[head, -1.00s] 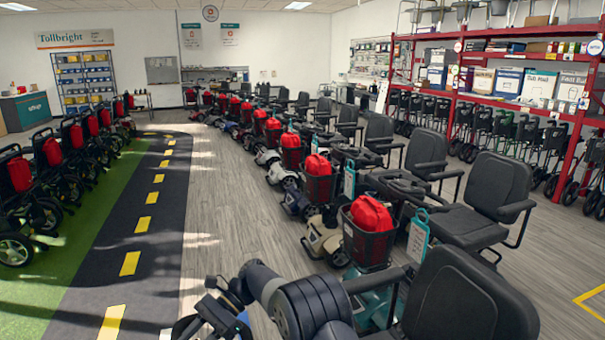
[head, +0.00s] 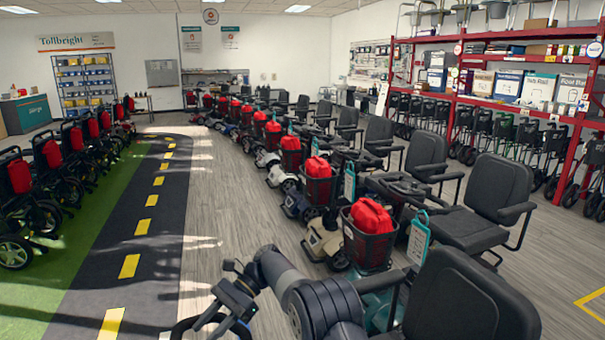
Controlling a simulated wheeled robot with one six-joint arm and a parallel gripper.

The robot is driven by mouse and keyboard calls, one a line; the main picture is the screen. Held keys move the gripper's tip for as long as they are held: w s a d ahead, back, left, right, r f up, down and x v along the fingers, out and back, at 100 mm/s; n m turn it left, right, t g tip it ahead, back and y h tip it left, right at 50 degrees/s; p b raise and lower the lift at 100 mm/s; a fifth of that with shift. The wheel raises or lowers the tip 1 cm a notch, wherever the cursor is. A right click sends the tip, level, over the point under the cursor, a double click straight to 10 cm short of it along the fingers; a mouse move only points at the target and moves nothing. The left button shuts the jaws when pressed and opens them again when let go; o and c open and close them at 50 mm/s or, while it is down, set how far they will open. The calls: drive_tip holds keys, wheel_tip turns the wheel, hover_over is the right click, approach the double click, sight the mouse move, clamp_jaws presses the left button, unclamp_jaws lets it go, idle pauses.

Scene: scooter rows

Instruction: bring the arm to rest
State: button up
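My arm (head: 325,305) comes up from the bottom of the head view, its thick dark joint housing low and a grey link leaning up to the left. At its far end, small dark parts that look like my gripper (head: 235,268) stick out to the left. They are small and partly hidden, and I cannot tell how the fingers stand. I see nothing held there. Just below is a black console with a curved handle (head: 238,299), apparently a scooter's; I cannot tell whether my gripper touches it.
A scooter with a red bundle in its basket (head: 371,232) and a black seat (head: 465,300) stand close on the right. A long row of scooters runs behind. The striped dark lane (head: 125,230) is clear.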

drive_tip(key=x, duration=0.5)
drive_tip(key=shift+s+a, duration=0.15)
drive_tip(key=shift+s+a+f, duration=0.1)
drive_tip(key=shift+f, duration=0.15)
drive_tip(key=shift+m+t+y, duration=0.5)
drive_tip(key=shift+m+t, duration=0.1)
drive_tip(key=shift+m, duration=0.2)
drive_tip(key=m+t+y+b, duration=0.2)
drive_tip(key=m+t, duration=0.1)
drive_tip(key=m, duration=0.1)
drive_tip(key=shift+t+y, duration=0.3)
drive_tip(key=m+t+b, duration=0.2)
drive_tip(key=m+t, duration=0.4)
drive_tip(key=m, duration=0.1)
drive_tip(key=shift+t+y+b, duration=0.3)
drive_tip(key=shift+t+y, duration=0.1)
drive_tip(key=shift+d+r+m+t, duration=0.15)
drive_tip(key=shift+d+m+t, duration=0.15)
drive_tip(key=shift+m+t, duration=0.1)
drive_tip(key=v, duration=0.9)
drive_tip(key=shift+r, duration=0.2)
drive_tip(key=shift+d, duration=0.1)
